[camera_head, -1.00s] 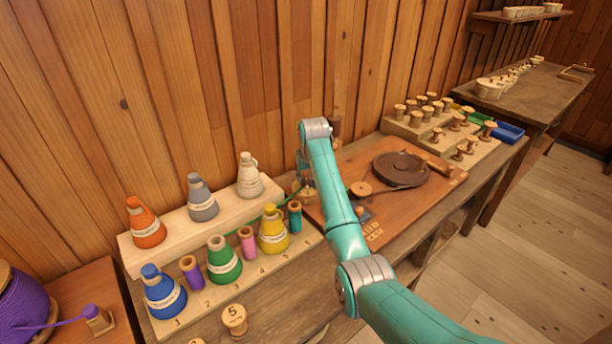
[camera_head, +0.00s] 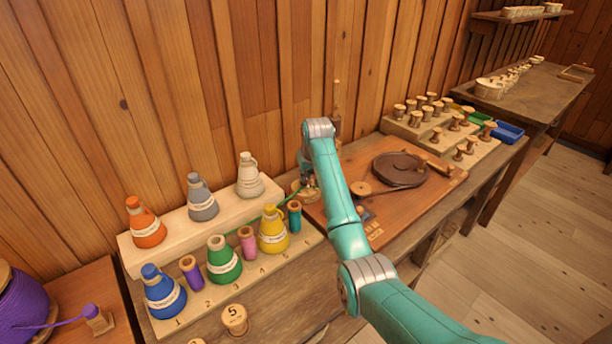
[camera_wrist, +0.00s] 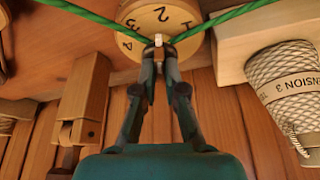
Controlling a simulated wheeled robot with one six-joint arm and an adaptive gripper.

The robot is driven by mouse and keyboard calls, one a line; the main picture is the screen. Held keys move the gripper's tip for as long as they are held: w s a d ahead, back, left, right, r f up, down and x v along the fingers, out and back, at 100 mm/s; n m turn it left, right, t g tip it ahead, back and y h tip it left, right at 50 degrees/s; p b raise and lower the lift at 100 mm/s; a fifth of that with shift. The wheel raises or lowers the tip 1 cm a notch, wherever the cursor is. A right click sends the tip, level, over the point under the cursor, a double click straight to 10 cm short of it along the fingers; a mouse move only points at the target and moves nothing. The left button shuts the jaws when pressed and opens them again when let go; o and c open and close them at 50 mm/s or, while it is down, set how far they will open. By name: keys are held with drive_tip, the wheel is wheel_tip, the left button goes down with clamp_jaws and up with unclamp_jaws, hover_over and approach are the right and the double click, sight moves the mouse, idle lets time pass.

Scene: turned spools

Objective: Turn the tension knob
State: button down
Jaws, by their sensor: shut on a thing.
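The tension knob (camera_wrist: 172,14) is a round wooden dial with the numbers 1 to 4 showing at the top of the wrist view. A green thread (camera_wrist: 88,16) runs across the dial on both sides of my fingers. In the head view my gripper (camera_head: 308,184) is at the knob (camera_head: 298,190), which my arm and gripper partly hide.
A white cone (camera_wrist: 284,82) labelled "TENSION 3" stands right of the knob in the wrist view. A wooden block (camera_wrist: 84,98) is at the left. In the head view several coloured cones, such as the yellow one (camera_head: 272,232), stand left of my arm. A dark turntable (camera_head: 400,168) is right.

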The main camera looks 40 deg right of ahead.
drive_tip(key=n+y, duration=0.1)
drive_tip(key=n, duration=0.1)
drive_tip(key=n+y, duration=0.1)
drive_tip(key=n, duration=0.1)
drive_tip(key=shift+d+n, duration=0.2)
drive_tip(key=shift+n, duration=0.2)
drive_tip(key=shift+n+y, duration=0.7)
drive_tip(key=shift+n, duration=1.1)
drive_tip(key=c, duration=1.2)
unclamp_jaws()
drive_tip(key=shift+c, duration=0.2)
drive_tip(key=shift+d+r, duration=0.1)
drive_tip(key=v, duration=1.1)
drive_tip(key=shift+r, duration=0.45)
